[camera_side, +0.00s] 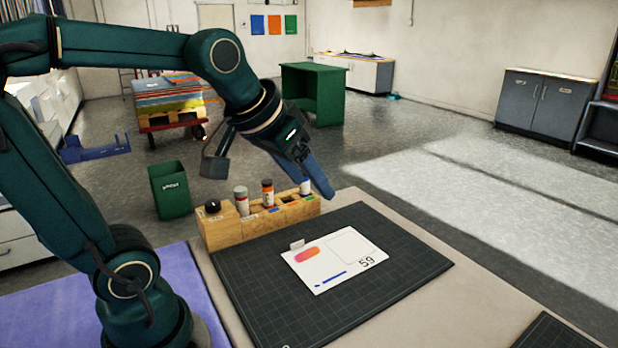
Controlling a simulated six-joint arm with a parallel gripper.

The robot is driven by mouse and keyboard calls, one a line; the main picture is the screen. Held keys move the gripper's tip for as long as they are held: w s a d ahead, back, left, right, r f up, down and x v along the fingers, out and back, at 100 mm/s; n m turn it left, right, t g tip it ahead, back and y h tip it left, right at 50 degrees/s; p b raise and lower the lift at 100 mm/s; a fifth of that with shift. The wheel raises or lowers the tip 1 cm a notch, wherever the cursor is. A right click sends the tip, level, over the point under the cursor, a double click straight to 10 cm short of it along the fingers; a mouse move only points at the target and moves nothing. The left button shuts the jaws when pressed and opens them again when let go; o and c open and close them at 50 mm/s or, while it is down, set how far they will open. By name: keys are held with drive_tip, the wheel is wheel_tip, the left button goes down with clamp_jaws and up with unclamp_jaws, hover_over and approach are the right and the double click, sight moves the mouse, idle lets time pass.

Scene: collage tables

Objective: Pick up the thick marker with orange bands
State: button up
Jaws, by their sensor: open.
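The thick marker with orange bands (267,194) stands upright in a wooden block (231,232) at the back edge of the dark cutting mat. It has a dark top and a pale band between orange parts. My gripper (326,190) has blue fingers pointing down over the right end of the block. It is open, to the right of the orange-banded marker and apart from it. The gap between the fingers is hidden from this side.
A grey-topped pale marker (241,203) and a short black piece (212,206) stand in the block's left part. A white card (328,277) lies on the gridded cutting mat (400,285). A green bin (171,190) stands behind the table.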

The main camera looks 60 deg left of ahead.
drive_tip(key=w+a+f+n+g+y, duration=0.15)
drive_tip(key=w+a+n, duration=0.3)
drive_tip(key=a, duration=0.75)
drive_tip(key=n+g, duration=0.2)
approach(266, 182)
drive_tip(key=x, duration=0.6)
drive_tip(key=shift+w+d+f, duration=0.1)
drive_tip(key=shift+d+f, duration=0.1)
drive_tip(key=shift+f, duration=0.05)
drive_tip(key=shift+a+f+n, duration=0.2)
drive_tip(key=shift+f+n, duration=0.05)
drive_tip(key=shift+y, duration=0.25)
drive_tip(key=shift+x, duration=2.25)
clamp_jaws()
